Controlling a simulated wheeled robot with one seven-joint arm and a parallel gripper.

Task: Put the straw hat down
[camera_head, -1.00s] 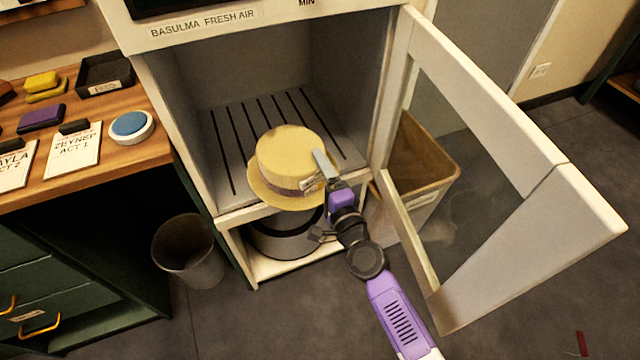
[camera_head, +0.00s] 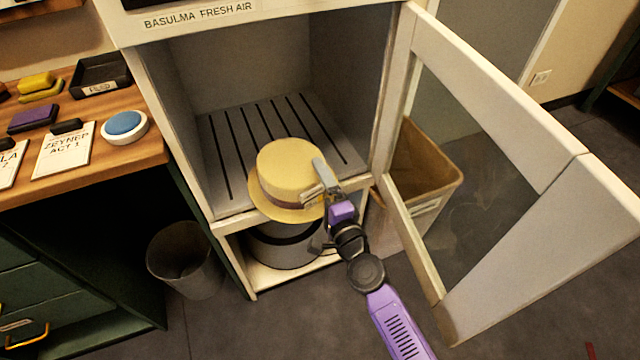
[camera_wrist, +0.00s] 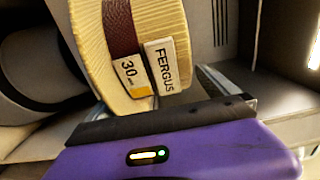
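The straw hat (camera_head: 288,168) is pale yellow with a dark red band, held crown up at the front edge of the open cabinet's slatted shelf (camera_head: 230,150). My gripper (camera_head: 320,178) is shut on its right side near the brim. In the wrist view, the straw hat (camera_wrist: 90,50) fills the upper left, with tags reading "FERGUS" and "30" on it. The fingertips are partly hidden there. I cannot tell whether the hat touches the shelf edge.
The cabinet's glazed door (camera_head: 500,170) stands open at the right, close to my arm. A tan bin (camera_head: 428,165) stands behind it. A grey bin (camera_head: 185,262) and a wooden desk (camera_head: 95,185) are at left. The slatted shelf is bare behind the hat.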

